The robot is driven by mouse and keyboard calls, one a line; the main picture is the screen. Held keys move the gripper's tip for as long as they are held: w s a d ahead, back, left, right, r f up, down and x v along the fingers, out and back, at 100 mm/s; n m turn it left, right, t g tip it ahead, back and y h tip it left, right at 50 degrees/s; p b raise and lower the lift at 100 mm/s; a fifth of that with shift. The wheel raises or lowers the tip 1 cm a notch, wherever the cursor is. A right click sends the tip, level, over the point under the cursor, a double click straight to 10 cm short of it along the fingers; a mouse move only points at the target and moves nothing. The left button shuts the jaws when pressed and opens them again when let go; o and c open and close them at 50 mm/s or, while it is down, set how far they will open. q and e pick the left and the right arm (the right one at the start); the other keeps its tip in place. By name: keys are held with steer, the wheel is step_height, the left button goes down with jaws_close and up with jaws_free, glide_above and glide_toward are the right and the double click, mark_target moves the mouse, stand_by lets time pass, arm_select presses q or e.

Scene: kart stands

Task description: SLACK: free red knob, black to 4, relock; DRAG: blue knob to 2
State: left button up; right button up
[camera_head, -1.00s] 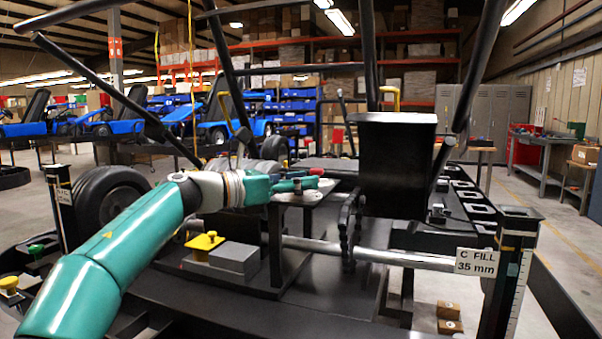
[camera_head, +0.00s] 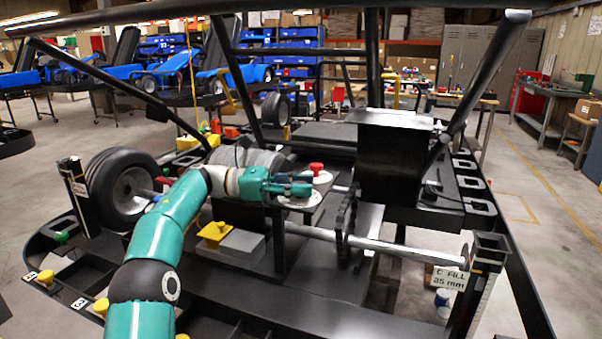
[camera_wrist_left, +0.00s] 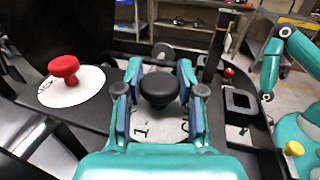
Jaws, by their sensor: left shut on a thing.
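My left gripper (camera_head: 306,188) is at the dial plate in the middle of the kart. In the left wrist view its fingers (camera_wrist_left: 159,98) are shut on the black knob (camera_wrist_left: 158,87) from both sides. Under the black knob is a white dial (camera_wrist_left: 143,131) with a "1" showing; its other marks are partly hidden. The red knob (camera_wrist_left: 63,68) stands free on its own white disc (camera_wrist_left: 72,90), left of the gripper; it also shows in the head view (camera_head: 316,168). I cannot make out the blue knob. My right gripper is not in view.
A dark box-shaped seat (camera_head: 390,160) stands right of the dials. Slanted black frame tubes (camera_head: 235,85) rise around them. A yellow knob (camera_head: 214,231) and grey block (camera_head: 241,246) sit in front.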

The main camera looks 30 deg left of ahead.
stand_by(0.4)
arm_select(q)
steer(key=o, duration=1.1)
steer(key=shift+a, duration=0.15)
steer(key=v, duration=0.7)
steer(key=shift+s+a+f, duration=0.1)
steer(key=shift+a, duration=0.05)
